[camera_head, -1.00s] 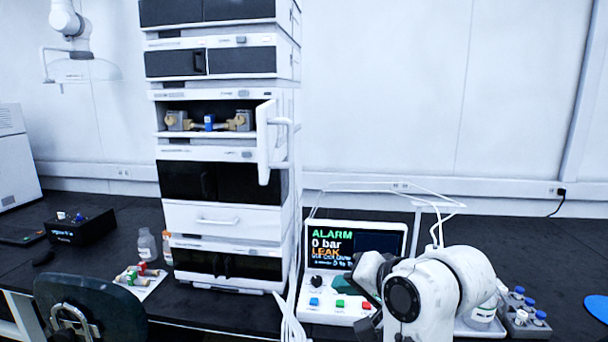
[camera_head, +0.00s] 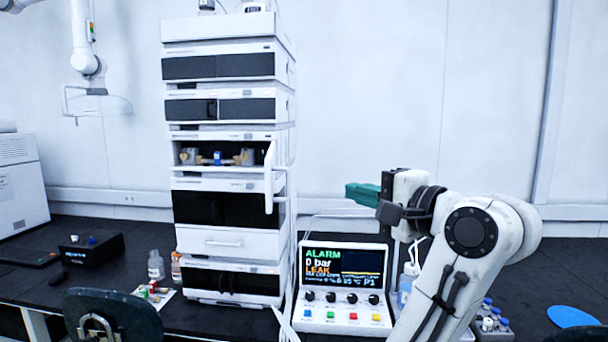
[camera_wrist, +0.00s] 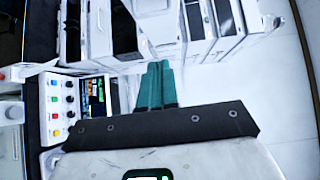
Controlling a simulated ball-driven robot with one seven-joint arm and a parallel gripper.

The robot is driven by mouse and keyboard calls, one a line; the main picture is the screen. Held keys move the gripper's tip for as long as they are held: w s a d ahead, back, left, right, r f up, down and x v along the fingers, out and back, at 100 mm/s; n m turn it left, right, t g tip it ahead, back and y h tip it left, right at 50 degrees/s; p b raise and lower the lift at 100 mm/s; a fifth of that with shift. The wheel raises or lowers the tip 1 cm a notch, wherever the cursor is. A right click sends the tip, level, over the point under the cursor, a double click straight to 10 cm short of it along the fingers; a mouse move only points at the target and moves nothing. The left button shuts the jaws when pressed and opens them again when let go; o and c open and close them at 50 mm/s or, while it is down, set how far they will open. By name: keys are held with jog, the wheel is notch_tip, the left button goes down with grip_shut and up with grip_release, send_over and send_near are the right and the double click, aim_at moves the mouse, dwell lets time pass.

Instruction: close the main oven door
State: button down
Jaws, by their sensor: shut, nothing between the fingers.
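The main oven door (camera_head: 269,178) is a white panel with a bar handle, hinged at the right of an open bay in the stack. It stands swung open, out from the front. The open oven bay (camera_head: 186,157) shows brass-coloured fittings and a blue part inside. My gripper (camera_head: 350,194) has green fingers, is raised above the control box, and is right of the door and apart from it. In the wrist view the two green fingers (camera_wrist: 157,75) lie together with nothing between them, pointing toward the stack.
A control box (camera_head: 343,290) with an alarm screen reading 0 bar and LEAK stands below my gripper. Bottles (camera_head: 156,266) and a small tray are at the left of the stack. A chair back (camera_head: 112,315) is at front left. Vials (camera_head: 490,318) stand at right.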

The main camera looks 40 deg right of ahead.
aim_at(279, 168)
jog(key=w+a+p, duration=0.1)
jog(key=w+p, duration=0.3)
jog(key=w, duration=0.7)
jog(key=shift+w+a+f, duration=0.2)
jog(key=shift+w, duration=0.15)
jog(key=shift+a, duration=0.1)
